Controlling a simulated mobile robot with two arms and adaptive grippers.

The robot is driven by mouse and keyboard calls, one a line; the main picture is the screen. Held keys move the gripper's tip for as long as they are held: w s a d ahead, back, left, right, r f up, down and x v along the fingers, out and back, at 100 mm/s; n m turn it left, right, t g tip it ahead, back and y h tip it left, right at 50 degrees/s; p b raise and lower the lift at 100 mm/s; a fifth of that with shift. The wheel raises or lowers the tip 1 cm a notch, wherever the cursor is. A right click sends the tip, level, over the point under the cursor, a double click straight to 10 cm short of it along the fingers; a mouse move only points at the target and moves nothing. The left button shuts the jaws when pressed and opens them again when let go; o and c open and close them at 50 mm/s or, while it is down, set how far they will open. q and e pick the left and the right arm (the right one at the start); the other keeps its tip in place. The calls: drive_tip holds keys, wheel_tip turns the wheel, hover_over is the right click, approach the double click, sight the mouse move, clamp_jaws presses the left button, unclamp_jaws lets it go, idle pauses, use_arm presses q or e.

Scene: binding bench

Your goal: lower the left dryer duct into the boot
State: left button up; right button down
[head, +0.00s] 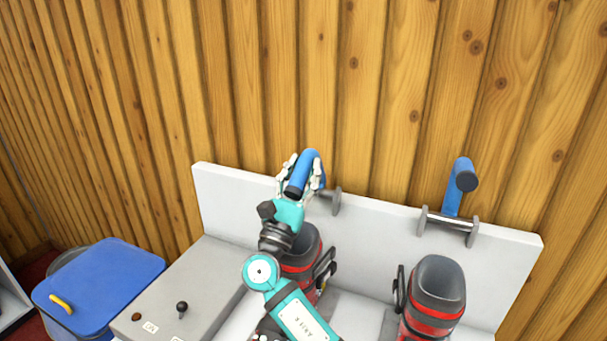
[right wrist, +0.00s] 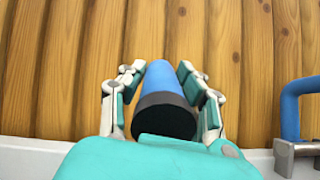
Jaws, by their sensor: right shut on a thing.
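The left dryer duct (head: 308,164) is a blue tube with a dark end, raised above the left boot. My right gripper (head: 301,178) is shut on it. In the right wrist view the duct (right wrist: 185,72) sits between the two fingers of the gripper (right wrist: 165,85), its dark end towards the camera. The left boot (head: 304,244), dark grey with red bands, stands below, partly hidden by my right arm. Its opening is mostly covered by the wrist. My left gripper is not in view.
A second blue duct (head: 452,199) stands raised on its bracket at the right, above the right boot (head: 436,290). A grey panel (head: 205,270) with a black-knobbed lever (head: 182,307) and a blue-lidded bin (head: 105,275) are at left. A wooden wall (head: 240,90) rises behind.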

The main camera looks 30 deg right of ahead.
drive_tip(key=c, duration=0.9)
unclamp_jaws()
drive_tip(key=shift+c, duration=0.2)
drive_tip(key=v, duration=1.2)
